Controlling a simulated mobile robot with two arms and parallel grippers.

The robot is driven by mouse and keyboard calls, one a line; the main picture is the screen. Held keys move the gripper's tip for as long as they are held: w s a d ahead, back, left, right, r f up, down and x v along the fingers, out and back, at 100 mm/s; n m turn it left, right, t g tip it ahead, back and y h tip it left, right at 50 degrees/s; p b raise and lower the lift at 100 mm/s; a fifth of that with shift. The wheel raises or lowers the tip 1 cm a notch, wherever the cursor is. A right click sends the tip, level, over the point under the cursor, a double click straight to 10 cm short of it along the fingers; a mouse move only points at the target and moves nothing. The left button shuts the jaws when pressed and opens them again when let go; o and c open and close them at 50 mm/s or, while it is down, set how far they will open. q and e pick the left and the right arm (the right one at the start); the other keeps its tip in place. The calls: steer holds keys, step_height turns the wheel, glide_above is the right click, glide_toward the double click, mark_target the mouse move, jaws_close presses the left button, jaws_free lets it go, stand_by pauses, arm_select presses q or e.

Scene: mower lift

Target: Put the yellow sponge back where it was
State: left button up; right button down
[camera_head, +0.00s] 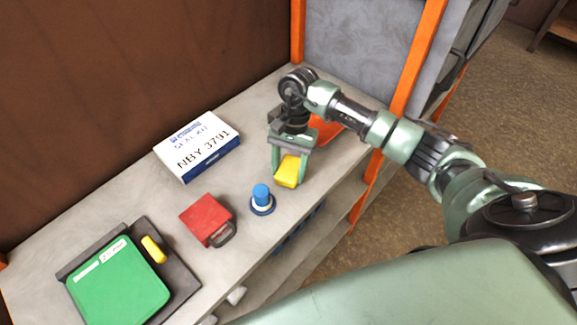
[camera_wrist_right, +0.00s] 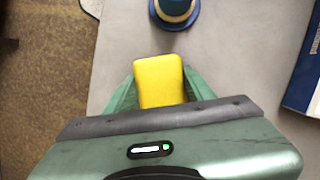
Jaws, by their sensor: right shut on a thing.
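The yellow sponge (camera_head: 287,173) is a small yellow block at the right part of the grey bench top. My right gripper (camera_head: 290,160) points down and is shut on it. In the right wrist view the sponge (camera_wrist_right: 160,82) sits between the two green fingers and sticks out past them. I cannot tell whether its underside touches the bench. My left gripper is not in view.
A red padlock-shaped block (camera_head: 206,217), a green case (camera_head: 119,287) on a dark tray and a white-and-blue box (camera_head: 198,147) are further left. An orange piece (camera_head: 328,130) lies behind my gripper, near an orange post (camera_head: 416,60).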

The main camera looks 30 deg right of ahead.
mark_target(292, 160)
steer(key=shift+f, duration=0.1)
steer(key=c, duration=1)
jaws_free()
steer(key=o, duration=0.4)
steer(key=shift+o, duration=0.2)
steer(key=shift+r, duration=0.25)
steer(key=b+v, duration=0.5)
steer(key=v, duration=0.6)
steer(key=shift+r, duration=0.35)
